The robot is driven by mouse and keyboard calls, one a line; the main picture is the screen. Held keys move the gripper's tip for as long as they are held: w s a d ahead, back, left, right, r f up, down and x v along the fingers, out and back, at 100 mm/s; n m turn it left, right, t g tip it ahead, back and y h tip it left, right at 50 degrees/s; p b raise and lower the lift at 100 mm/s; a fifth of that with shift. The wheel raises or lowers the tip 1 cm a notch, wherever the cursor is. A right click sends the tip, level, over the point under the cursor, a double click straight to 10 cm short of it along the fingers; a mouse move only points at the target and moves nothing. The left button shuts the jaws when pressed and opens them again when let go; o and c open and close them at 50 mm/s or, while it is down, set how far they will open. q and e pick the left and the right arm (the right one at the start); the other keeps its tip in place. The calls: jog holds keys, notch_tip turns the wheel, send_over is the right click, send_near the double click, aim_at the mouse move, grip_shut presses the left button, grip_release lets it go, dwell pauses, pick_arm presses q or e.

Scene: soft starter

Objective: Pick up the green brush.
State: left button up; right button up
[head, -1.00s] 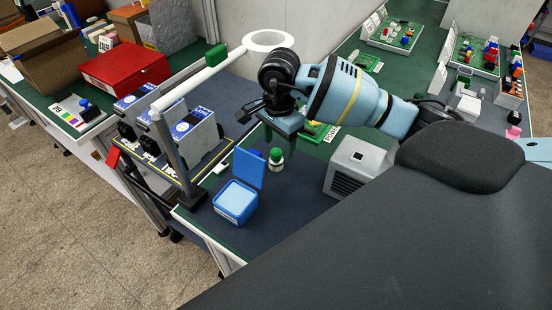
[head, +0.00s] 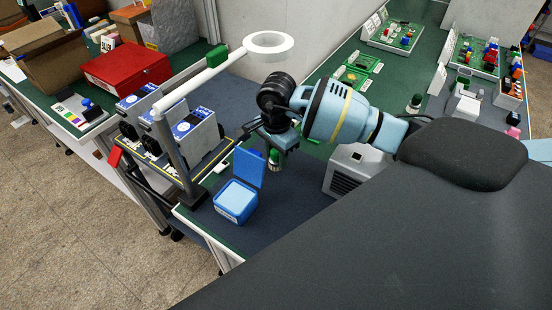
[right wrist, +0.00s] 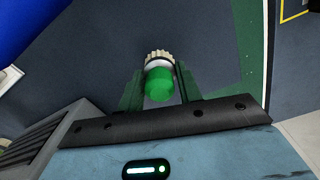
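The green brush (head: 274,158) stands on the dark mat of the bench, just right of the blue box, and my right gripper partly hides it in the head view. In the right wrist view the brush (right wrist: 160,82) shows its green knob, a white collar and pale bristles. My right gripper (head: 276,142) is directly above it, pointing down. Its two fingers (right wrist: 161,92) are open on either side of the knob, with narrow gaps visible. My left gripper is not in view.
An open blue box (head: 236,200) stands left of the brush, and a grey vented unit (head: 352,168) stands right.

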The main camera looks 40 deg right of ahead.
jog(key=shift+c, duration=1.1)
jog(key=shift+r, duration=0.1)
notch_tip(320, 180, up, 10)
jog(key=shift+f, duration=0.1)
